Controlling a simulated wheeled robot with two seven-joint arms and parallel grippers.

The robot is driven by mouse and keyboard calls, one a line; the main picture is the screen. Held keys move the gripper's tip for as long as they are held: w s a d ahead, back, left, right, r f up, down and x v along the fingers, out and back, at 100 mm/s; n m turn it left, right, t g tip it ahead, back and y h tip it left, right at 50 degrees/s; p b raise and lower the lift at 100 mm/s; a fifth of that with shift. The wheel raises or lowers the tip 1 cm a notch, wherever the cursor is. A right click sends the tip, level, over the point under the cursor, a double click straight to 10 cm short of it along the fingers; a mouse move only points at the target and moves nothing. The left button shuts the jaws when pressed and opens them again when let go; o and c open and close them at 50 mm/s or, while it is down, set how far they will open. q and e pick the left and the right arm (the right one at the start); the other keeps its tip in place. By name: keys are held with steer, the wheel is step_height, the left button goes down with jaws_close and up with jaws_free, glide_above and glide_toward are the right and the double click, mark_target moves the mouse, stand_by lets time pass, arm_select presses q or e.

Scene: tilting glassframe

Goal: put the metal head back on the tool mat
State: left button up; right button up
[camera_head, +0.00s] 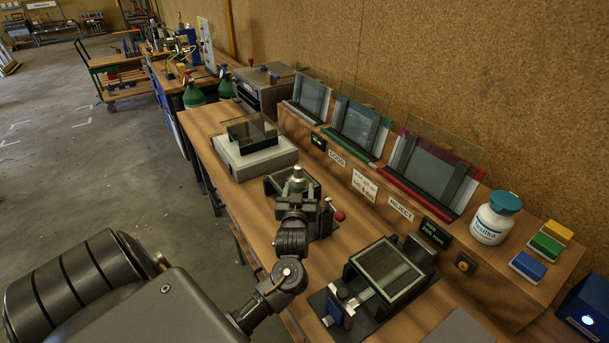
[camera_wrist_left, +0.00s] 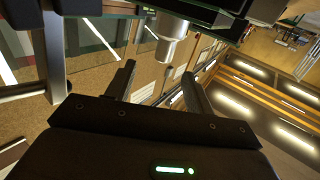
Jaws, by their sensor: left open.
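A silvery metal head (camera_head: 298,172) shows just beyond my left gripper (camera_head: 297,190) in the head view. In the left wrist view the metal head (camera_wrist_left: 172,45) is a bright stepped cylinder against a dark glass-topped fixture. My left gripper (camera_wrist_left: 159,70) is open and empty, its two dark fingers apart with the metal head just past the tips. I cannot tell whether they touch. A plain grey mat (camera_head: 460,328), which looks like the tool mat, lies at the lower right of the head view, partly cut off. My right gripper is out of view.
A glass frame fixture (camera_head: 388,268) stands on the bench right of my arm. A grey box with a glass stand (camera_head: 255,160) is behind. Sloped glass racks (camera_head: 435,170), a white bottle (camera_head: 492,222) and coloured blocks (camera_head: 545,245) line the raised shelf.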

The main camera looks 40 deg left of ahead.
mark_target(298, 173)
arm_select(q)
steer(key=x, duration=0.1)
steer(key=p+x, duration=0.1)
steer(key=x, duration=0.1)
steer(key=shift+a+r, duration=0.2)
steer(key=shift+a, duration=0.3)
steer(key=shift+w+a+f, duration=0.2)
steer(key=shift+w+a, duration=0.2)
steer(key=shift+w, duration=0.3)
steer(key=shift+r, duration=0.1)
steer(key=p+x, duration=0.2)
steer(key=x, duration=0.2)
steer(key=shift+a, duration=0.25)
steer(key=shift+w+a, duration=0.25)
steer(key=shift+w, duration=0.1)
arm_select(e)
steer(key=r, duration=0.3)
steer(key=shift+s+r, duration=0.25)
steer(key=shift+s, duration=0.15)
arm_select(q)
steer(key=shift+d, duration=0.1)
jaws_close()
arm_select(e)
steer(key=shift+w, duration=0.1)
